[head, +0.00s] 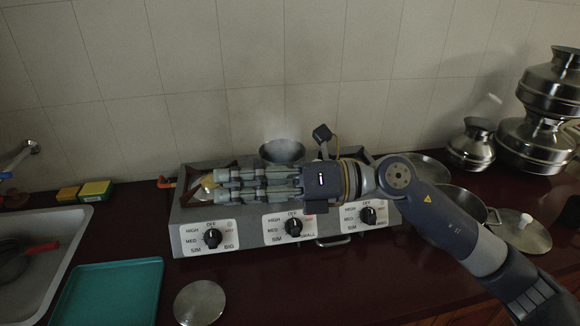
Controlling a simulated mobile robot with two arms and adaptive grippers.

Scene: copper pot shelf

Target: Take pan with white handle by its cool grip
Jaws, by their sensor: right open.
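My right gripper (222,184) reaches in from the right over the stove (190,218), with its fingers pointing left above the left part of the stove top. It is open. A dark round pan (283,151) shows behind the gripper near the middle of the stove, with faint steam above it. The gripper and arm hide its lower part, and I see no white handle on it. A small brassy thing (208,182) shows at the fingertips; I cannot tell what it is or whether the fingers touch it. My left gripper is not in view.
A sink (80,215) and a teal tray (110,292) are at the left; a round metal lid (200,302) lies in front of the stove. A pot (462,200), another lid (523,232) and stacked metal pots (537,142) stand at the right. A tiled wall is behind.

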